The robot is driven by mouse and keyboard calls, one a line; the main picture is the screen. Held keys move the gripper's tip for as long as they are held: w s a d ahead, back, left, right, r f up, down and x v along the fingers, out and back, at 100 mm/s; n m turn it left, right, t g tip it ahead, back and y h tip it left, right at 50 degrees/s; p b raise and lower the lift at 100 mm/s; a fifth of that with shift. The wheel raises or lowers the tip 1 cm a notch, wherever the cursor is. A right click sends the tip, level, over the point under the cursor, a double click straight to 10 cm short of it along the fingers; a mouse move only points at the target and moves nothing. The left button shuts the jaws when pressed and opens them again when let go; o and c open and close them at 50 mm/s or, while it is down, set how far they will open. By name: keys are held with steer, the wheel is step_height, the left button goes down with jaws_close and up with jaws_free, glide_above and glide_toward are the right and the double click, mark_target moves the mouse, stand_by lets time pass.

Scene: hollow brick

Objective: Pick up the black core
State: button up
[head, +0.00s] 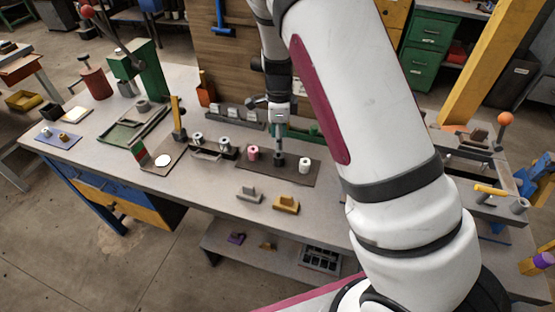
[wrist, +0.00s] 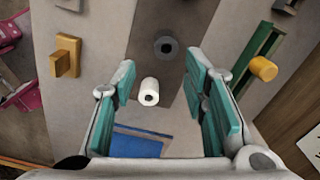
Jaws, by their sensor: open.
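The black core (head: 279,160) stands on a dark mat (head: 240,169) on the workbench, between a pink core (head: 253,152) and a white core (head: 305,165). My gripper (head: 279,145) hangs above the black core in the head view. In the wrist view my gripper (wrist: 160,64) is open, with teal finger pads apart and nothing held. The black core (wrist: 165,46) shows there just past the fingertips, in line with the gap. The white core (wrist: 149,91) shows between the fingers, nearer the left one.
A grey block (head: 249,195) and a yellow block (head: 286,204) lie on the bench in front of the mat. Holders with metal cores (head: 210,146) stand to the left, and a grey rack (head: 235,116) behind. The bench's front strip is mostly clear.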

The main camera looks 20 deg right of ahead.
steer(key=b, duration=0.1)
glide_above(280, 165)
steer(key=f, duration=0.4)
steer(key=shift+w+f, duration=0.25)
steer(key=shift+w, duration=0.15)
step_height(280, 165, down, 5)
steer(key=b, duration=0.3)
steer(key=shift+w, duration=0.15)
steer(key=shift+d, duration=0.1)
steer(key=shift+c, duration=0.5)
jaws_close()
